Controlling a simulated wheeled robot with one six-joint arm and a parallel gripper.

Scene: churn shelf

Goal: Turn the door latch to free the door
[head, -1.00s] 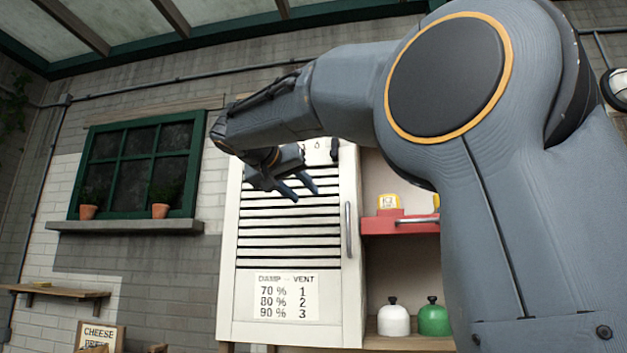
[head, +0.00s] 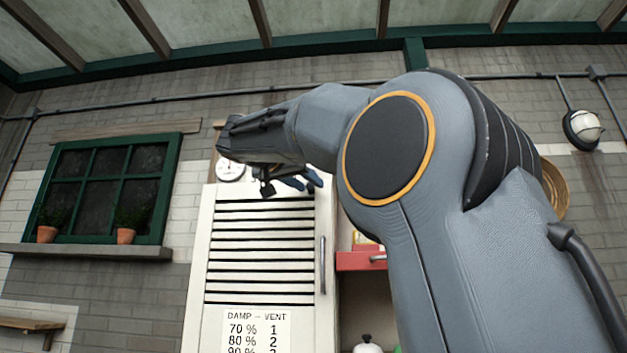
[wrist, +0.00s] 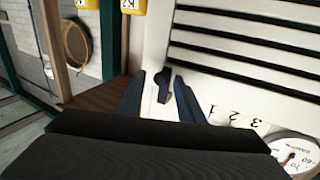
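In the wrist view a small dark latch (wrist: 162,82) sits on the white front, beside the black-slatted door panel. My gripper (wrist: 160,80) is open, with one finger on each side of the latch. I cannot tell whether either finger touches it. In the head view my gripper (head: 299,183) is in front of the top of the white slatted door (head: 207,240). My arm and gripper hide the latch there. The door appears closed, with a long vertical grey handle (head: 323,265) on its right side.
A round dial (wrist: 295,150) and printed numbers are near the gripper; the dial also shows in the head view (head: 230,171). A red shelf (head: 352,261) is right of the door. A green window (head: 112,187) with pots is at the left.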

